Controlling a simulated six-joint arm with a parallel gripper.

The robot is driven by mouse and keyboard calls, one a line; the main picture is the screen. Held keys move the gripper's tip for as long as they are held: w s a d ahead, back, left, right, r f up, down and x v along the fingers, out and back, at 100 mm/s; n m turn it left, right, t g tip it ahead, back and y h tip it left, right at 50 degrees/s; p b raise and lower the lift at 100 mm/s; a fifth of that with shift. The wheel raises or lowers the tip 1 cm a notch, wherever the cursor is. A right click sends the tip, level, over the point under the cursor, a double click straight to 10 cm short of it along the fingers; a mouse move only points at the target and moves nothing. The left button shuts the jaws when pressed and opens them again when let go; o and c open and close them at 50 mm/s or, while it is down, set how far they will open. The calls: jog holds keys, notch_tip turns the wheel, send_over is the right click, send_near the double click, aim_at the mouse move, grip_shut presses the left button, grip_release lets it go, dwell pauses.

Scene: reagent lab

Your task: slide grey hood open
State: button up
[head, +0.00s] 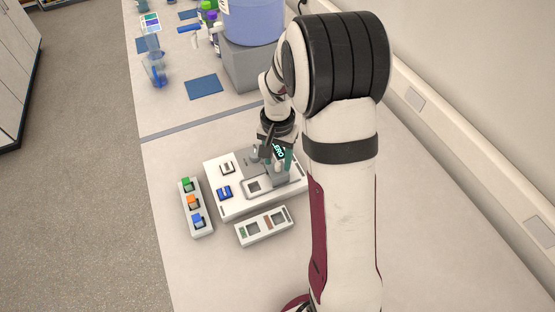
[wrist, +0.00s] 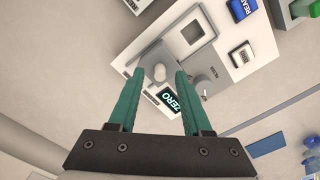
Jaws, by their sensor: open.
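The grey hood (head: 281,179) lies on top of a white instrument (head: 233,206), at its right side in the head view. In the wrist view the grey hood (wrist: 170,60) carries a pale round knob (wrist: 159,73). A framed recess (wrist: 193,32) shows beside the hood. My gripper (head: 278,162) is over the hood, its teal fingers pointing down. In the wrist view my gripper (wrist: 159,74) is open, with the knob seen between the fingertips. I cannot tell whether either finger touches it. The fingers partly hide the hood in the head view.
A blue button (head: 224,193) is on the instrument. A rack of coloured blocks (head: 195,214) stands left, a slotted tray (head: 264,226) in front. Bench at front left is clear.

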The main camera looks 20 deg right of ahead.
jog(key=shift+f, duration=0.45)
grip_shut()
dwell(1.1)
